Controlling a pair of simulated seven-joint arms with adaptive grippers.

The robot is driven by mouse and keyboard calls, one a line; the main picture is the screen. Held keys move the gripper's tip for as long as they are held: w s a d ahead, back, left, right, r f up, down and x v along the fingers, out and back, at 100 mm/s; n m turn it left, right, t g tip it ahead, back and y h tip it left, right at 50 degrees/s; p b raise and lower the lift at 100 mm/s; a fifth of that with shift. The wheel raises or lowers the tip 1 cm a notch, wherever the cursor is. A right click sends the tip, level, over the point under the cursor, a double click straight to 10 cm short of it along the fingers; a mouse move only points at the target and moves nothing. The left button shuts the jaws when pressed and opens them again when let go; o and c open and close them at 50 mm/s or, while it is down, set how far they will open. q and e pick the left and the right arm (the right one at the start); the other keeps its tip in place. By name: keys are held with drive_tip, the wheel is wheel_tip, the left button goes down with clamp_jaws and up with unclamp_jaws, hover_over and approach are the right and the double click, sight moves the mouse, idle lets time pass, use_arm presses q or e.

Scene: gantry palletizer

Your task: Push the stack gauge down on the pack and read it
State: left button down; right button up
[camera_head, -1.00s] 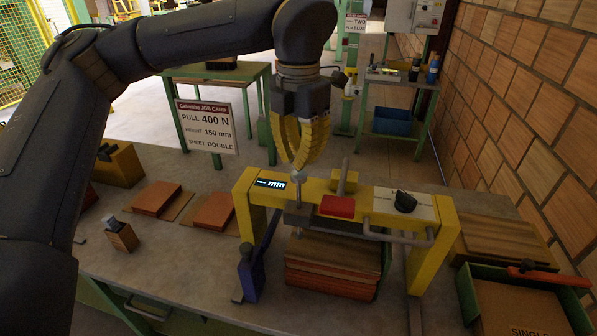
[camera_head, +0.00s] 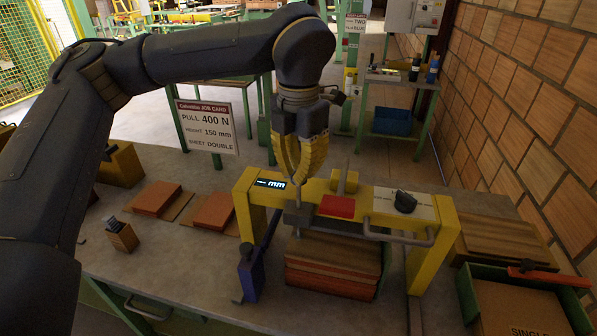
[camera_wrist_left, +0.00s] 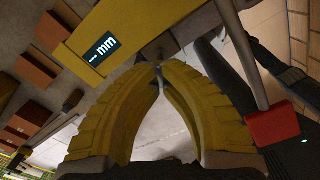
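The yellow gantry frame (camera_head: 446,262) stands over the pack (camera_head: 333,270), a stack of brown-orange sheets. The stack gauge, a thin grey rod (camera_head: 298,204) with a dark block (camera_head: 297,218), stands at the frame's left front. Its lit display (camera_head: 271,184) shows "mm" with small dashes and no clear number; it also shows in the left wrist view (camera_wrist_left: 101,48). My left gripper (camera_head: 300,181) points down over the rod. Its yellow fingertips are together (camera_wrist_left: 160,66) at the rod's top, which they largely hide. My right gripper is not in view.
A red block (camera_head: 337,206) and a black knob (camera_head: 405,201) sit on the frame, close right of the gripper. A blue lever part (camera_head: 250,273) stands at its left foot. A green bin (camera_head: 470,298) is at the right. A job card (camera_head: 207,127) stands behind.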

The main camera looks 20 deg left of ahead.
use_arm(q)
drive_tip(key=shift+f, duration=2.55)
drive_tip(key=shift+r, duration=4.6)
wheel_tip(320, 180, up, 5)
